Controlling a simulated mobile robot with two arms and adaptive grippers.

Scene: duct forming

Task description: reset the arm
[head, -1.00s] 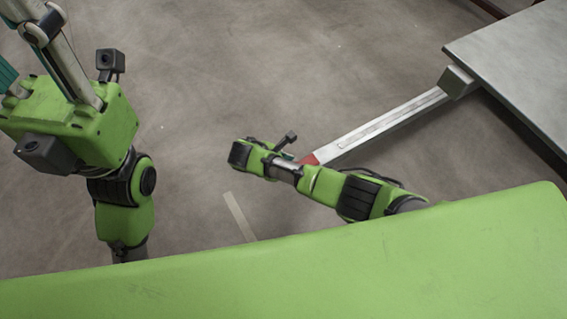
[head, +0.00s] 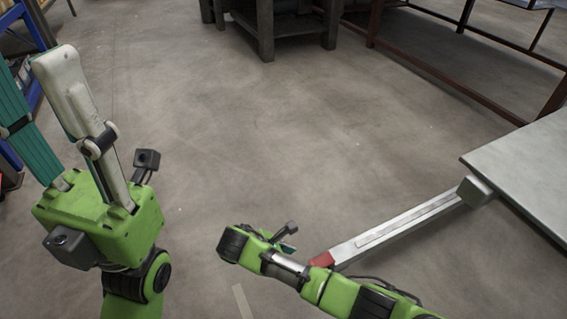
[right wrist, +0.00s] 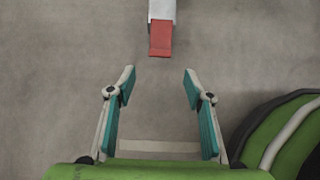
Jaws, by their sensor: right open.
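My left gripper (head: 32,75) is at the left of the head view, with its two long fingers spread apart and nothing between them. My right arm comes in from the bottom right of the head view, and its wrist ends near the middle. My right gripper (right wrist: 158,76) is open and empty in the right wrist view. A grey metal arm (head: 400,229) with a red end (head: 321,260) sticks out from a metal table. In the right wrist view the red end (right wrist: 160,40) lies just beyond the open fingertips, apart from them.
The metal-topped table (head: 530,165) stands at the right, with a grey block (head: 475,190) where the arm meets it. A dark workbench (head: 275,25) and a brown metal frame (head: 480,85) stand at the back. Shelving (head: 32,35) is at the far left. The concrete floor between is clear.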

